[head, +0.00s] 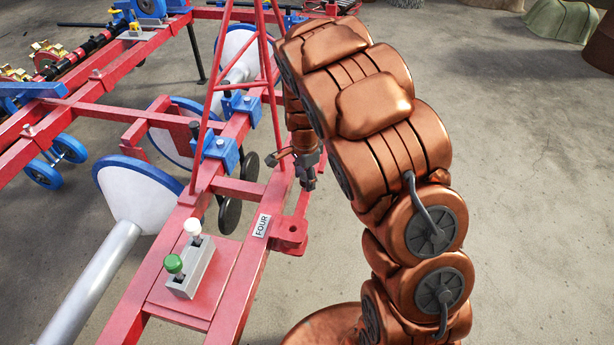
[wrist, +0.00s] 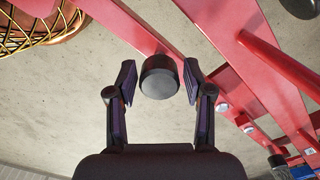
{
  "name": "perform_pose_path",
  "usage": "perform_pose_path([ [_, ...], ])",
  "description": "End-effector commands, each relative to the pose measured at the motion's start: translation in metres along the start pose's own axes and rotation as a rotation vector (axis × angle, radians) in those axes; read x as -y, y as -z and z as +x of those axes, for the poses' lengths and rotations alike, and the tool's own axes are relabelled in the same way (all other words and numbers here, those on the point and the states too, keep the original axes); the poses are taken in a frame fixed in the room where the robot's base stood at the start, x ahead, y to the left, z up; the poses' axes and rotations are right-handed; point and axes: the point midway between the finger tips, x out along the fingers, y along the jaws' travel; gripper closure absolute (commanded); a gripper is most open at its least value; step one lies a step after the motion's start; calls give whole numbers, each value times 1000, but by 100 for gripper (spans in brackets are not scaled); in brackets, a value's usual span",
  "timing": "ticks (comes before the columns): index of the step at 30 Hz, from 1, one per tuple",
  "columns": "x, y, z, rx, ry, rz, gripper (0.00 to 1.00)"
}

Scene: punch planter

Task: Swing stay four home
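A plate lettered FOUR (head: 262,225) is on the red frame in the head view. Beside it is a red lug (head: 290,236) with a hole. A short red bar (head: 302,204), which looks like stay four, rises from the lug toward my gripper (head: 306,168). In the wrist view a red bar (wrist: 130,27) runs in from the top to a dark round knob (wrist: 158,84). My gripper (wrist: 159,92) is open, with one finger on each side of the knob. A gap shows on both sides. My arm stands close to the bar in the head view.
The red planter frame (head: 235,190) fills the left. A grey box (head: 192,272) with a green and a white knob stands on it. Blue clamps (head: 221,148), a red tripod (head: 268,75) and white discs (head: 140,193) are near. Bare concrete floor (head: 530,210) lies to the right.

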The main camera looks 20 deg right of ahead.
Motion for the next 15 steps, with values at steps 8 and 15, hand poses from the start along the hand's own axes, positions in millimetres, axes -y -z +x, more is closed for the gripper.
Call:
perform_pose_path([
  [8, 0, 2, 0, -1, 1, 1, 35],
  [15, 1, 2, -7, -3, 3, 1, 35],
])
